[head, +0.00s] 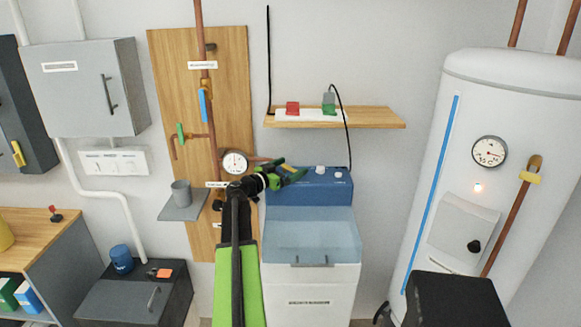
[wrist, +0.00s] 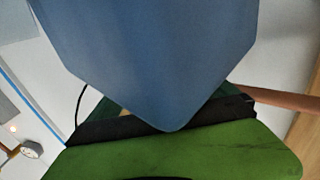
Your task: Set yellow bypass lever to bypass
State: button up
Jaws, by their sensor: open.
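Two yellow handles show in the head view, and I cannot tell which is the bypass lever. One yellow handle (head: 18,153) is on a dark grey box at the far left. Another yellow lever (head: 529,178) is on a copper pipe against the white tank at the right. My gripper (head: 290,172) is open and appears empty, in front of the blue top of the white cabinet at the centre. My arm and gripper hide part of the pipes there. In the wrist view a large blue-grey shape (wrist: 160,60) covers most of the middle; I cannot tell what it is.
The white cabinet (head: 310,295) has a pale blue lid. A wooden shelf (head: 385,117) holds red and green items above it. A pipe board (head: 170,75) with a gauge (head: 234,162) and a small cup shelf stands left. The white tank (head: 480,85) stands right.

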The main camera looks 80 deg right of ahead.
notch_tip(320, 180, up, 5)
jog(key=p, duration=0.4)
jog(key=shift+f, duration=0.15)
jog(key=s+a+r+p, duration=0.3)
jog(key=s+r+p, duration=0.3)
jog(key=s, duration=0.5)
jog(key=shift+a+r+p, duration=0.15)
jog(key=shift+a+p, duration=0.15)
jog(key=shift+p, duration=0.1)
jog(key=shift+s, duration=0.1)
